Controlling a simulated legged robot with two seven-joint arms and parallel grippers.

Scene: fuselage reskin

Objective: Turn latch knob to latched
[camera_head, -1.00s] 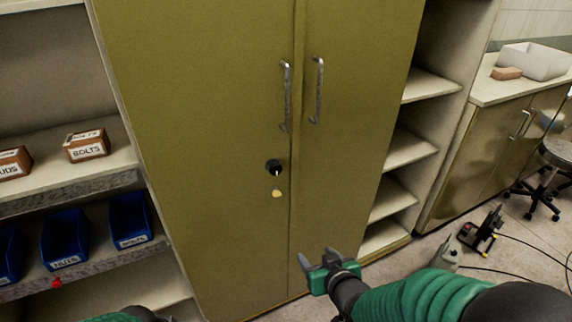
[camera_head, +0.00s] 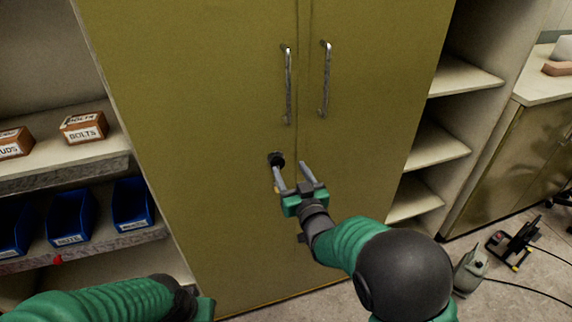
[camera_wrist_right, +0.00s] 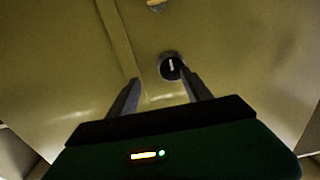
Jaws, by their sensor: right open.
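The latch knob (camera_head: 276,159) is a small round black knob on the left door of the olive cabinet (camera_head: 190,120), below the handles. In the right wrist view the knob (camera_wrist_right: 172,66) shows a pale, nearly upright mark on its face. My right gripper (camera_head: 289,167) is open and empty in front of the door. The knob lies by the tip of one finger, not centred between the two; I cannot tell whether they touch. A small yellowish tag (camera_wrist_right: 157,5) shows near the knob. My left arm is at the bottom left; its gripper's fingers are hidden or cut off.
Two metal door handles (camera_head: 288,85) stand out above the knob. Left shelves hold labelled boxes (camera_head: 84,127) and blue bins (camera_head: 133,205). Open shelves (camera_head: 440,145) are on the right. A grey-green bottle (camera_head: 470,268) and a tool stand (camera_head: 512,243) are on the floor.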

